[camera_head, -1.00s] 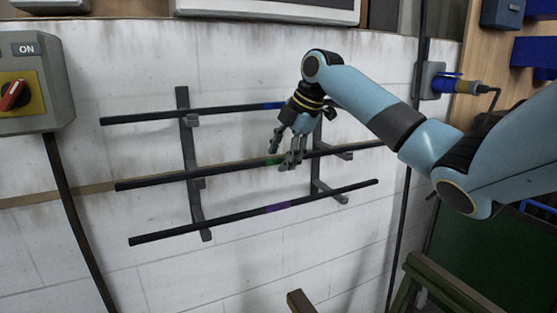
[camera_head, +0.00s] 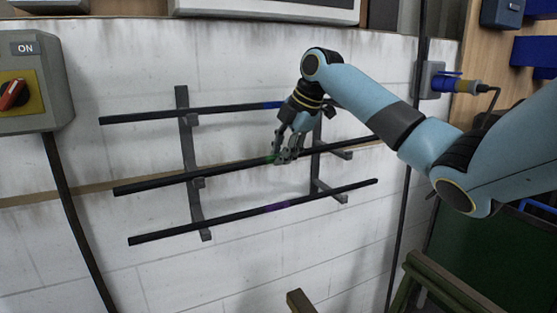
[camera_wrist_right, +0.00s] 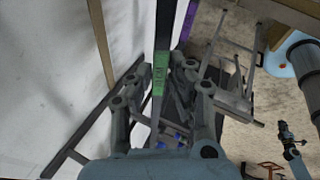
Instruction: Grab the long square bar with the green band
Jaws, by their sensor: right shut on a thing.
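The long dark square bar with the green band (camera_head: 220,170) is the middle of three bars on a wall rack. It slants up to the right. My right gripper (camera_head: 285,157) is shut on this bar at its green band, and its fingers hide part of the band. In the right wrist view the green band (camera_wrist_right: 159,76) shows between the fingers of my right gripper (camera_wrist_right: 165,92). My left gripper is not in view.
A bar with a blue band (camera_head: 150,115) lies above, and a bar with a purple band (camera_head: 230,219) lies below. The dark rack uprights (camera_head: 188,150) stand against a white block wall. A grey switch box (camera_head: 40,85) hangs at the left.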

